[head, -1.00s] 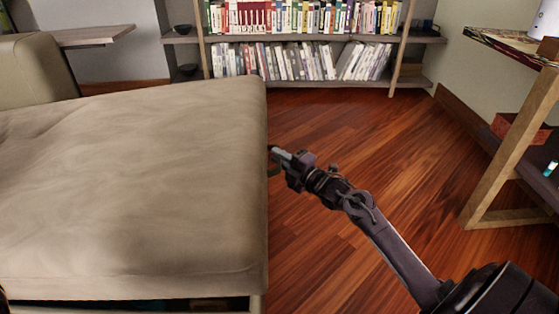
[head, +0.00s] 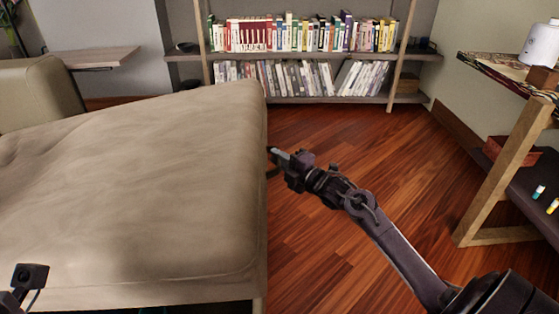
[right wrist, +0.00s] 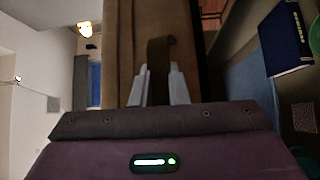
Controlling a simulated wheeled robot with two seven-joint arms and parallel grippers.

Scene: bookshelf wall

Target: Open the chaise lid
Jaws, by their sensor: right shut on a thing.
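The chaise lid (head: 150,170) is a beige padded top that fills the left of the head view. It looks raised, with a dark gap under its near edge in the head view. My right gripper (head: 271,151) is at the lid's right side. In the right wrist view its two grey fingers (right wrist: 158,88) are shut on a dark strap (right wrist: 159,52) in front of the brown lid side. The strap's far end is unclear. A dark part of my left gripper (head: 30,276) shows at the lower left of the head view, in front of the lid; its fingers cannot be made out.
A bookshelf (head: 300,55) stands at the back. A wooden-legged desk (head: 500,180) is at the right. Clear wooden floor (head: 350,135) lies between. In the right wrist view a dark blue book (right wrist: 288,40) lies at the right. The chaise's backrest (head: 40,95) is at the left.

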